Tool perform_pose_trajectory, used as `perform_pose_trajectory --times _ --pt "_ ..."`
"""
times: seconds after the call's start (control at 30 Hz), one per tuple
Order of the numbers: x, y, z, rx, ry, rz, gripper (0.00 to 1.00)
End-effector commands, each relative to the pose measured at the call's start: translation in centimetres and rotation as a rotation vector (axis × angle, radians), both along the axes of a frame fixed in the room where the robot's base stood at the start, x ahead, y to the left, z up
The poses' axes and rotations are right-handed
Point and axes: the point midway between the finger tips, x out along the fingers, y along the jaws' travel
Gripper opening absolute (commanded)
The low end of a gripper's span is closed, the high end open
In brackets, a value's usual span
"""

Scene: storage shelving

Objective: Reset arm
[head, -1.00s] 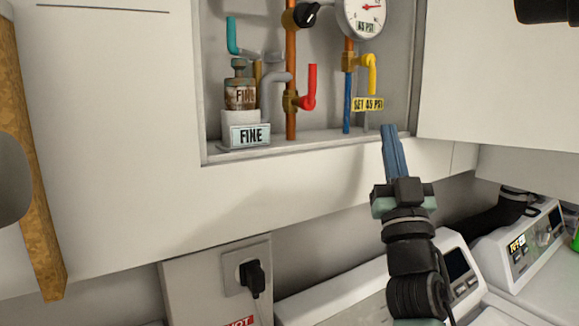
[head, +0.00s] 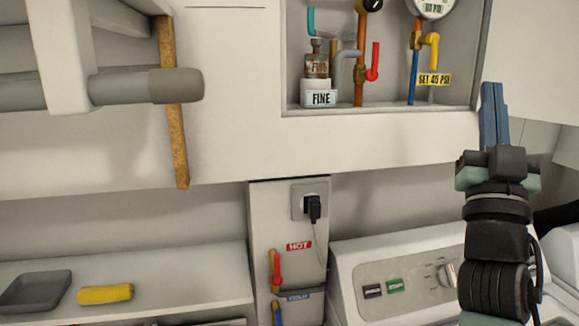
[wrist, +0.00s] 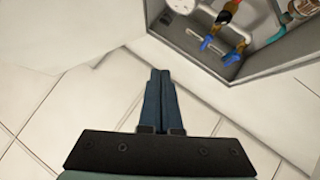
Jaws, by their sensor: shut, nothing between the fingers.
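My gripper (head: 493,115) points upward at the right of the head view, in front of the white cabinet face and just right of the open recess. Its two blue fingers lie together with nothing between them. In the wrist view my gripper (wrist: 160,75) also shows shut and empty, with the recess at the upper right and pale panels around it. The fingers appear clear of the pipes and valves.
Below are a plugged outlet (head: 311,205), a white appliance (head: 400,275), a yellow roll (head: 105,293) and a grey tray (head: 36,291).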

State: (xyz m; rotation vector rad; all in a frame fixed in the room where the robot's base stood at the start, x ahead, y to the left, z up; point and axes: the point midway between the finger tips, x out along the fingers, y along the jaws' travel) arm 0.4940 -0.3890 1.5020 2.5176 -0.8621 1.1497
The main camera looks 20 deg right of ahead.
Motion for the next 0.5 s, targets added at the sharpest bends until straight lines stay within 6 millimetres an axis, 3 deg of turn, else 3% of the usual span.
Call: perform_pose_trajectory --times 0.27,0.4,0.5 --pt "1.2 13.9 4.2 0.049 -0.055 0.179 0.00" --pt "-0.1 23.8 6.0 0.066 -0.042 0.346 0.00" --pt "-2.0 30.0 6.7 0.054 -0.015 0.467 0.00"
